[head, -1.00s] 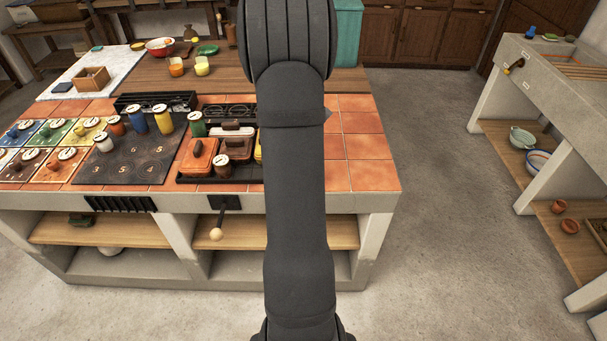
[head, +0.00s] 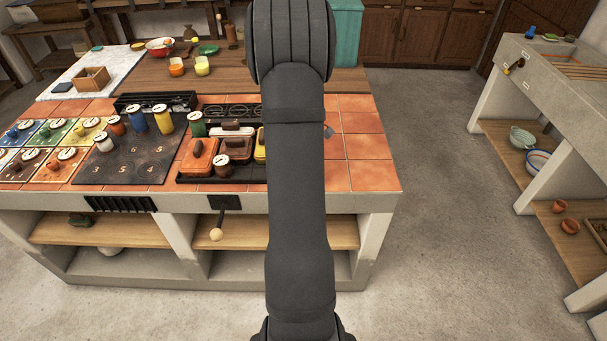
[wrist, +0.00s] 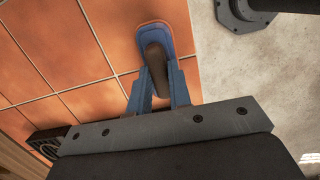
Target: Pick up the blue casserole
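In the wrist view the blue casserole (wrist: 180,40) shows from above, with a rounded end, an orange-edged rim and a dark brown handle. It is seen against the orange tiles near the counter's edge. My gripper (wrist: 160,72) is over it, its blue-grey fingers on either side of the handle. The fingers are apart; I cannot tell whether they touch the handle. In the head view my arm hides the casserole and nearly all of the gripper.
Left of my arm, a black rack holds orange (head: 197,160), brown (head: 233,146) and yellow casseroles (head: 260,146). The tiles right of my arm (head: 365,147) are clear. The counter ends there, with floor beyond.

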